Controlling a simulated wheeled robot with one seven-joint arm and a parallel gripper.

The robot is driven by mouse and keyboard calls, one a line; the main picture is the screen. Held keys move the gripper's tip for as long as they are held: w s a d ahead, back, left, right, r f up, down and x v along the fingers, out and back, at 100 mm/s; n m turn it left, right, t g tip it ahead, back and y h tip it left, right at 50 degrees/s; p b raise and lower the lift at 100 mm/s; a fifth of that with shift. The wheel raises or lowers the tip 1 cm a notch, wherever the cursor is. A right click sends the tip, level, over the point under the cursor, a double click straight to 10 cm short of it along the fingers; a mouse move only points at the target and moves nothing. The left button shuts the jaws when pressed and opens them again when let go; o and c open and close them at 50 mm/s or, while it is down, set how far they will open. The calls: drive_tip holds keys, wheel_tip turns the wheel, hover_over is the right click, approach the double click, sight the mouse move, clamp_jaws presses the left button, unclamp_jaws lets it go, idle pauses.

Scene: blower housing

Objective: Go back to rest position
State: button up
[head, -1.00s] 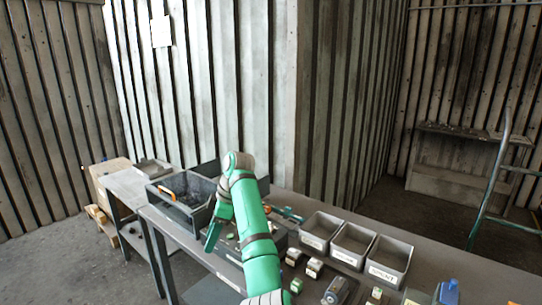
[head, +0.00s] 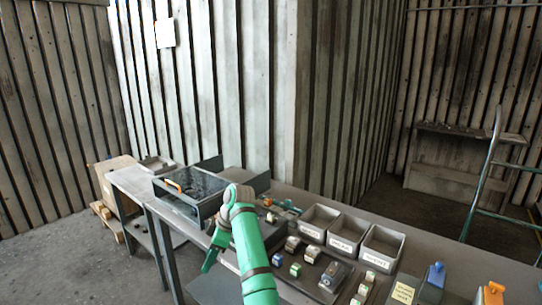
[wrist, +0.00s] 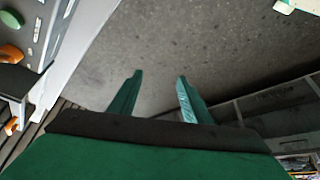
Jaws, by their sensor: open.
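My gripper (wrist: 158,92) shows in the wrist view with its two green fingers apart and nothing between them. Behind the fingers there is only grey floor (wrist: 215,45). The bench edge also shows at the left of the wrist view (wrist: 85,55).
A dark crate (head: 185,204) with an orange handle stands at the bench's left. Three labelled grey bins (head: 348,240) stand at the back. Several small blocks (head: 295,270) and a grey part (head: 333,276) lie in front. A ladder (head: 487,180) stands at right.

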drive_tip(key=s+a+f+m+t+y, duration=0.1)
drive_tip(key=s+f+m+t, duration=0.15)
drive_tip(key=f, duration=0.95)
drive_tip(key=s+a+f+m+t, duration=0.1)
drive_tip(key=s+a+f+m, duration=0.15)
drive_tip(key=f, duration=0.95)
drive_tip(key=s+d+f+m+t+h, duration=0.1)
drive_tip(key=s+d+f+m+t, duration=0.15)
drive_tip(key=s+f, duration=0.55)
drive_tip(key=s+d+f+m+t, duration=0.2)
drive_tip(key=s+d+f+m, duration=0.3)
drive_tip(key=s, duration=0.5)
drive_tip(key=s+d+r+m+t+h, duration=0.2)
drive_tip(key=s+d, duration=0.3)
drive_tip(key=s, duration=0.5)
drive_tip(key=s+d+r+m+t+h, duration=0.15)
drive_tip(key=s+d, duration=0.25)
drive_tip(key=s, duration=0.7)
drive_tip(key=s+d+r+m+t+h, duration=0.1)
drive_tip(key=s+d+r+t, duration=0.1)
drive_tip(key=s+r, duration=0.5)
drive_tip(key=s+d+r+m+t, duration=0.1)
drive_tip(key=s+d+r, duration=0.4)
drive_tip(key=s+r, duration=0.3)
wheel_tip(320, 180, up, 5)
drive_tip(key=shift+f+t+h, duration=0.2)
drive_tip(key=shift+t+h, duration=0.15)
